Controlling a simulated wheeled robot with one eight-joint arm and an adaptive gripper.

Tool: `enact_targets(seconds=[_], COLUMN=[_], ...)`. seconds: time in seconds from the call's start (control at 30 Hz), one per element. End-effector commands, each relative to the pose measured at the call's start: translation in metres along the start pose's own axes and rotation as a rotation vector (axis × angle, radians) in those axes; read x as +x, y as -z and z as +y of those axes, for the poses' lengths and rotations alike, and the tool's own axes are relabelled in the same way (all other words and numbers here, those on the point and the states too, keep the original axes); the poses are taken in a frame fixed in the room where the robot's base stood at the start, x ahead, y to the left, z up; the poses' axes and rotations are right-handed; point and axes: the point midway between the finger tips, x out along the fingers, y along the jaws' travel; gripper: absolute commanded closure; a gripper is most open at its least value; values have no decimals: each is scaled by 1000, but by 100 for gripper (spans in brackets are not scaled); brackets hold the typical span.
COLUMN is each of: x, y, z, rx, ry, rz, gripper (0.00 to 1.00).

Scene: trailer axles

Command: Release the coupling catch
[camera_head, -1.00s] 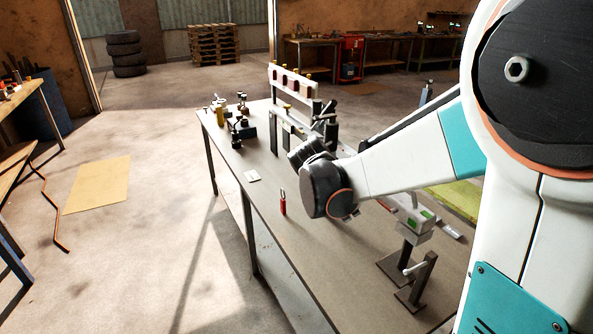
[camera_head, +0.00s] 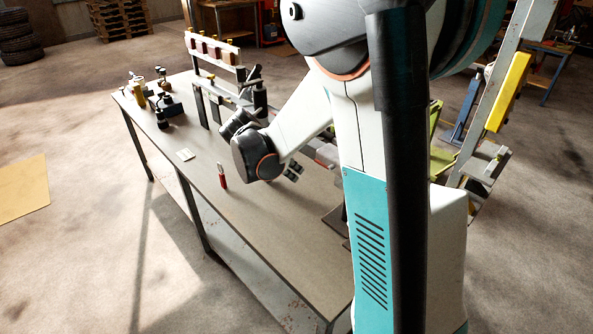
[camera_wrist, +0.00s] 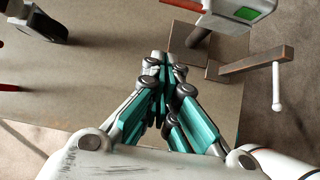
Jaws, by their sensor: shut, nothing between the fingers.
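My gripper (camera_wrist: 163,62) is shut and empty in the wrist view, pointing over the bench top. A grey-white unit with a green panel (camera_wrist: 240,12) shows beyond it at the top right, cut off by the frame. A red bar (camera_wrist: 185,4) lies at its left. Right of the fingertips stands a brown metal bracket (camera_wrist: 245,65) with a white round-ended lever (camera_wrist: 276,88). The fingertips look apart from both. I cannot tell which part is the coupling catch. In the head view, my arm hides most of this area.
The bench (camera_head: 235,235) holds a red bottle-like item (camera_head: 222,178), a white card (camera_head: 186,154), a tool rack (camera_head: 215,52) and several small fittings at the far left. A yellow-and-grey frame (camera_head: 508,92) stands right of my arm. The bench's near left part is clear.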

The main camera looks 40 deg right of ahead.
Motion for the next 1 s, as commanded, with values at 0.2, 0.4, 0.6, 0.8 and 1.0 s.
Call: enact_targets(seconds=[0.2,0.4,0.6,0.8,1.0], x=[46,84,70,66,66], y=[2,2,-26,-37,-38], z=[0,0,0,0,0], rx=[2,3,1,1,1], ry=[1,0,0,-1,-1], rz=[0,1,1,0,0], gripper=[100,100,100,100,100])
